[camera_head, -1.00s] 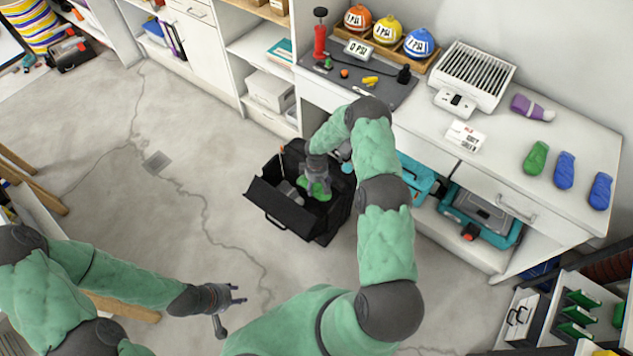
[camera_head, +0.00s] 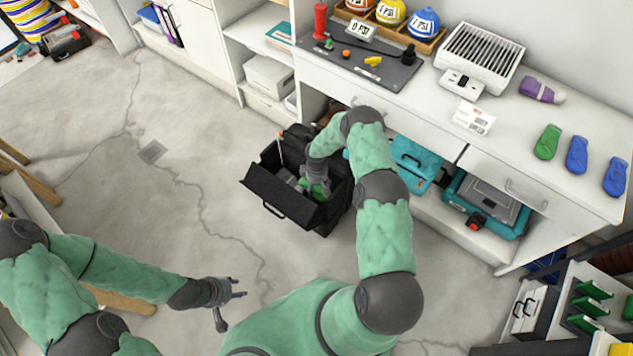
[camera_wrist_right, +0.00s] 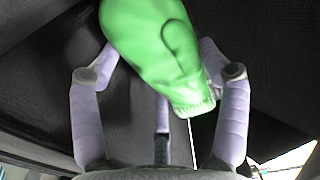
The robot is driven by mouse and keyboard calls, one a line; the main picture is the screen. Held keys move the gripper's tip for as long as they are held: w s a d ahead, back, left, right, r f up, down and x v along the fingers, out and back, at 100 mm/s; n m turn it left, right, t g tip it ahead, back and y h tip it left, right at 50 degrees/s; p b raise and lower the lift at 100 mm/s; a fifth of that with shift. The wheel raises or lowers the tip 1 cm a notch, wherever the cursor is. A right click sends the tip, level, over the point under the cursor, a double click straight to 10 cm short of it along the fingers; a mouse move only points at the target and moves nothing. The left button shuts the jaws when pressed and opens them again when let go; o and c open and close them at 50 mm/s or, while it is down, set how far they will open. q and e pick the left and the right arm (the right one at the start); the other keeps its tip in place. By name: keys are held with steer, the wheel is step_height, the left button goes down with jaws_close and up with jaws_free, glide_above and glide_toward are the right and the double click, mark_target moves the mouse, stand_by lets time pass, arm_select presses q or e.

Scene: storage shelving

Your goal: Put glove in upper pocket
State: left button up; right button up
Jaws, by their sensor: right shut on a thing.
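A green glove (camera_head: 319,189) is in the right part of the open black tool bag (camera_head: 284,213) on the floor. My right gripper (camera_head: 317,183) reaches down into the bag and is shut on the glove. In the right wrist view, the green glove (camera_wrist_right: 155,45) lies between the purple-grey fingers of my right gripper (camera_wrist_right: 158,75), close to dark bag fabric. Which pocket the glove is at, if any, I cannot tell. My left gripper (camera_head: 236,289) is open and empty above the floor, at the lower left of the bag.
A white workbench (camera_head: 480,140) runs behind the bag. A green glove (camera_head: 547,142) and two blue gloves (camera_head: 577,155) lie on its right end. A teal case (camera_head: 413,165) sits on the shelf below. The floor left of the bag is clear.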

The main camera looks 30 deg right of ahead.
steer(key=shift+f, duration=0.45)
steer(key=o, duration=1.2)
steer(key=shift+c, duration=0.2)
step_height(320, 180, up, 14)
steer(key=p, duration=0.8)
